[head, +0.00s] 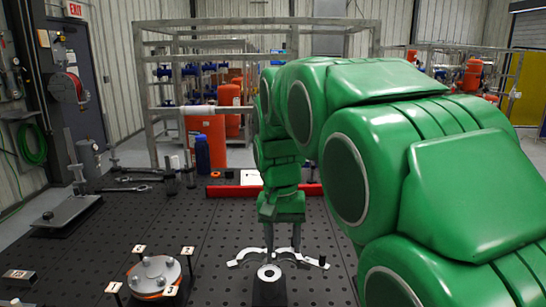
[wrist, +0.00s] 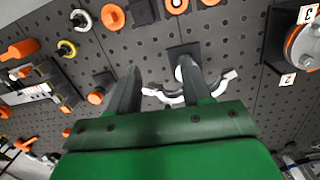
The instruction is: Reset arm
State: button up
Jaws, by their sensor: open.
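My green arm fills the right half of the head view, bent over the black perforated table (head: 210,235). My gripper (head: 282,246) points down at the table's near middle, with its two fingers apart and nothing seen between them. In the wrist view the gripper (wrist: 158,72) also shows two separate dark fingers. Beneath and beside the fingers is a silver curved part (head: 312,262), which also shows in the wrist view (wrist: 230,76). A black block with a white ring (head: 268,272) stands just in front of it. I cannot tell whether the fingers touch the curved part.
A round metal flange with an orange base (head: 155,274) sits at left among numbered tags. A red bar (head: 228,191) lies across the back, near a blue bottle (head: 202,152). Wrenches (head: 128,188) lie at back left. Bare table shows between these.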

jog(key=s+d+f, duration=0.3)
jog(key=s+d, duration=0.1)
jog(key=s, duration=0.5)
jog(key=s+d+f, duration=0.3)
jog(key=s+d, duration=0.1)
jog(key=s, duration=0.6)
jog(key=s+d+f+n+g, duration=0.1)
jog(key=s+d+f, duration=0.2)
jog(key=s, duration=0.7)
jog(key=shift+d+y, duration=0.3)
jog(key=shift+d, duration=0.6)
jog(key=shift+f, duration=0.1)
